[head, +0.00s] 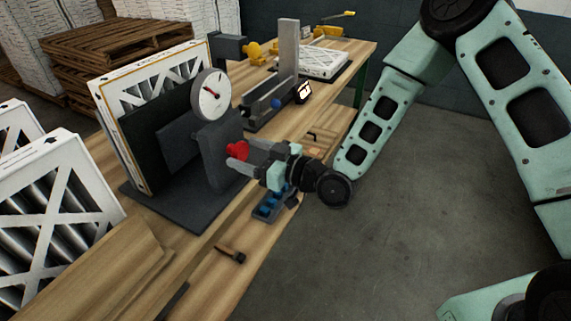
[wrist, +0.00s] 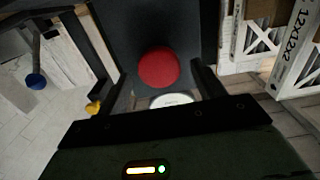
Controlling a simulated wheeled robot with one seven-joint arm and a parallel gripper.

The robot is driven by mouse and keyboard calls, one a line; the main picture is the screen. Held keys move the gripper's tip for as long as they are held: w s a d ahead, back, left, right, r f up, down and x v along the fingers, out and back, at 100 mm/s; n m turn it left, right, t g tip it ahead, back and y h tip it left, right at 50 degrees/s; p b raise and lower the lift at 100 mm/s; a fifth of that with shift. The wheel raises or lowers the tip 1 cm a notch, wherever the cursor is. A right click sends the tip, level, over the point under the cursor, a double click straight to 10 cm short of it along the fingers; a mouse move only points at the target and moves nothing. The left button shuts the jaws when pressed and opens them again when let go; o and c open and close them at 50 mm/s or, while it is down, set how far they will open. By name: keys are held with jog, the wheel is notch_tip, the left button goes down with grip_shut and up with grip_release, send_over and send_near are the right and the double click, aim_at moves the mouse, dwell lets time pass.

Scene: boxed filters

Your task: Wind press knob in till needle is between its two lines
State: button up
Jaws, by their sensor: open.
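The red press knob (head: 238,150) sits on the dark upright plate of the press (head: 212,152). In the wrist view the knob (wrist: 159,68) shows as a red disc between my two fingers. My gripper (head: 238,156) is open, with its fingers around the knob and apart from it as far as I can tell. The round white gauge (head: 210,95) stands on top of the press with a needle over a red mark. Its two lines are too small to read. A boxed filter (head: 108,108) stands in the press behind a dark plate.
White filters (head: 62,200) stand at the left. A small hammer (head: 231,254) and a blue tray (head: 268,207) lie near the bench's front edge. A grey fixture (head: 270,103) with a blue knob stands behind.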

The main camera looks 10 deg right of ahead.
jog(key=p+v, duration=0.2)
jog(key=v, duration=1.4)
jog(key=shift+d+p, duration=0.1)
jog(key=shift+p, duration=0.75)
jog(key=shift+p, duration=1.25)
